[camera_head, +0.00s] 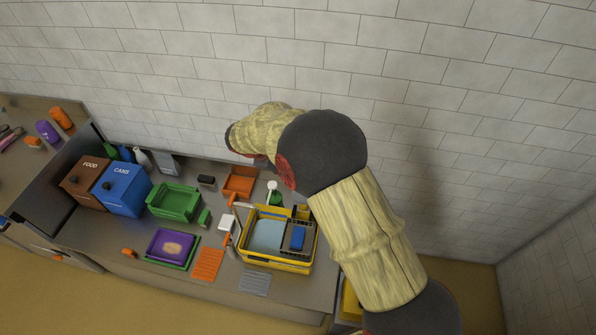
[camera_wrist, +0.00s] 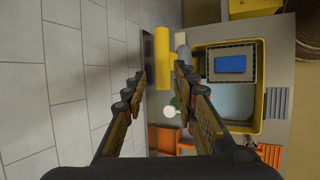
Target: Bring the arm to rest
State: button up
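My arm is raised in the head view, bent at a dark joint above the back of the counter (camera_head: 110,235). My gripper is mostly hidden behind the arm there. In the wrist view my gripper (camera_wrist: 160,76) shows two long fingers, spread apart. A yellow cylinder (camera_wrist: 162,45) appears between and past the fingertips, with a clear gap on its left; it seems to be beyond them, not held. No object is visibly gripped.
A yellow-rimmed sink basin (camera_head: 277,264) with a blue sponge-like block (camera_head: 298,238) lies below the arm. Green tub (camera_head: 174,215), orange tray (camera_head: 240,183), purple tray (camera_head: 171,247), and brown (camera_head: 84,186) and blue (camera_head: 121,194) bins stand left. A tiled wall (camera_head: 450,120) rises behind.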

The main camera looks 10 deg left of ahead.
jog(key=shift+v, duration=0.85)
jog(key=s+d+f+m+g, duration=0.2)
jog(key=s+d+m, duration=0.1)
jog(key=s, duration=0.6)
jog(key=s+d+r+m+t+y+b, duration=0.1)
jog(key=s+d+r+m+b, duration=0.2)
jog(key=s+d, duration=0.5)
jog(key=s+d+r+m+t+y+b, duration=0.1)
jog(key=s+d+r+m+y+b, duration=0.1)
jog(key=s+d+r+m+b, duration=0.2)
jog(key=s+d+r+m+t+y+b, duration=0.1)
jog(key=s+d+r+m+b, duration=0.3)
jog(key=s+d, duration=0.8)
jog(key=d+m+y+b, duration=0.1)
jog(key=d+m+b, duration=0.1)
jog(key=d+b, duration=0.1)
jog(key=shift+r+b, duration=0.2)
jog(key=shift+b, duration=0.65)
